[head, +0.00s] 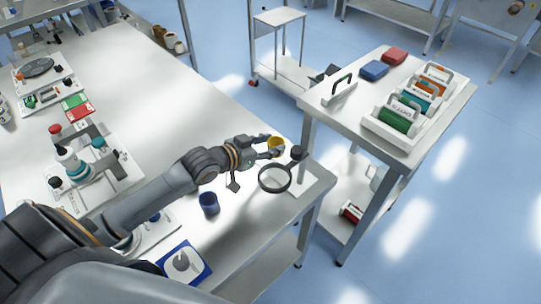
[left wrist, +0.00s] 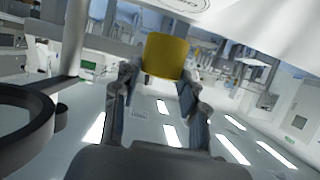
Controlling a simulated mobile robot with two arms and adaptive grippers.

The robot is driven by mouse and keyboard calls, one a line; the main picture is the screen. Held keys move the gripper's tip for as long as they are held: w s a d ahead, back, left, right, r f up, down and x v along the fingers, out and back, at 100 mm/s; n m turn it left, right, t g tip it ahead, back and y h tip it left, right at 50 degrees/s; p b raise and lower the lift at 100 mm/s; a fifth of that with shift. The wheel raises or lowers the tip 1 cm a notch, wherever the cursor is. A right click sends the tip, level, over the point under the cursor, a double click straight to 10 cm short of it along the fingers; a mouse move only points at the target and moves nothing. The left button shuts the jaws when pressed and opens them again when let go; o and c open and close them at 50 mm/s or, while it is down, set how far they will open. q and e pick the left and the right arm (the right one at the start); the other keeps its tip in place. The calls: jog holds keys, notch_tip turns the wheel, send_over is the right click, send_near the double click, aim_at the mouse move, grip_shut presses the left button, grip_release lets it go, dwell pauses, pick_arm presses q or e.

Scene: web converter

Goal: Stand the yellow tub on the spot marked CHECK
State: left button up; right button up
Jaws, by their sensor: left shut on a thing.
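My left gripper (head: 270,149) is shut on the yellow tub (head: 276,143), near the front right corner of the long white table. In the left wrist view the tub (left wrist: 166,55) sits between the two fingers (left wrist: 163,85). The tub's base is partly hidden by the gripper in the head view, so I cannot tell whether it touches the table. In the left wrist view an oval mark (left wrist: 186,3) shows on a white surface at the top edge; its lettering is not readable. I cannot make out the word CHECK anywhere. My right gripper is not in view.
A magnifier ring (head: 275,178) on a stand is close beside my gripper. A dark blue cup (head: 209,204) and a blue-bordered square (head: 184,264) are nearer the front. The side table (head: 345,113) holds labelled trays. The long table's middle (head: 140,80) is clear.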

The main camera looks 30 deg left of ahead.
pick_arm(q)
notch_tip(320, 180, down, 4)
jog(key=shift+s+r, duration=0.1)
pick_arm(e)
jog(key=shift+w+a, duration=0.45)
pick_arm(q)
jog(key=shift+f, duration=0.25)
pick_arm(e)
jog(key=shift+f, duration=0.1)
pick_arm(q)
jog(key=o, duration=0.9)
jog(key=shift+o, duration=0.2)
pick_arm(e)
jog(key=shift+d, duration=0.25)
pick_arm(q)
jog(key=shift+r, duration=0.1)
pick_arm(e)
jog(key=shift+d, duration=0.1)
